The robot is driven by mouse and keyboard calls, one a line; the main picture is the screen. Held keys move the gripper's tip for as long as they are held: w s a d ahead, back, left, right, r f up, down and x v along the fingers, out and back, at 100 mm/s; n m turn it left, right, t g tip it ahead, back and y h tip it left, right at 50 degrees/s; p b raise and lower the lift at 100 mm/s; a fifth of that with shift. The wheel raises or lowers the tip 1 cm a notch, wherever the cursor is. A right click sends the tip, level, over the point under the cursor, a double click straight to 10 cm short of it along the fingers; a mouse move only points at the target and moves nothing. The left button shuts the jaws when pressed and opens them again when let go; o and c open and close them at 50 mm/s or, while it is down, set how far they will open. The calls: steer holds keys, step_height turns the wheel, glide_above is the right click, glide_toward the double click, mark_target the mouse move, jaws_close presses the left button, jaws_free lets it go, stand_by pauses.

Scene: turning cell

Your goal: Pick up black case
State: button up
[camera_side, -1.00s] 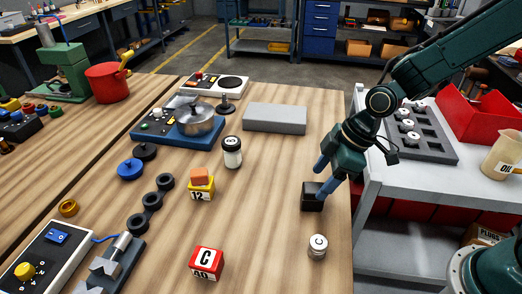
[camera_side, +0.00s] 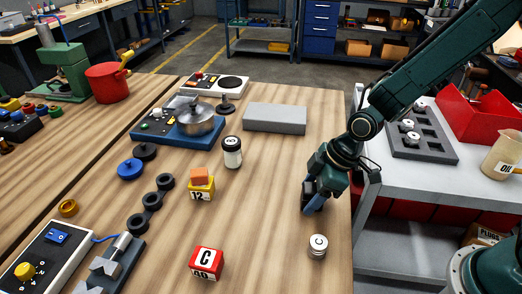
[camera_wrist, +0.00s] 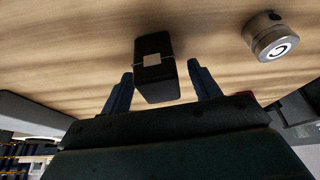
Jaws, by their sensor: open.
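The black case (camera_wrist: 155,82) is a small dark block with a light tan patch on one face, standing on the wooden table. In the wrist view it lies between the two blue fingers of my gripper (camera_wrist: 160,90), with a gap showing on each side. My gripper is open and holds nothing. In the side view my gripper (camera_side: 314,197) is low at the table's right side, and the black case is mostly hidden behind the fingers there.
A white cylinder marked C (camera_side: 318,246) stands close in front of my gripper, also in the wrist view (camera_wrist: 268,38). A red block (camera_side: 206,263) and a grey box (camera_side: 275,118) stand farther off. The table's right edge is near; a grey cart (camera_side: 440,185) stands beyond it.

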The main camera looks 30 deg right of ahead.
steer(key=shift+a+f, duration=0.15)
steer(key=shift+f, duration=0.2)
steer(key=shift+c, duration=0.2)
steer(key=shift+w, duration=0.1)
steer(key=c, duration=1.1)
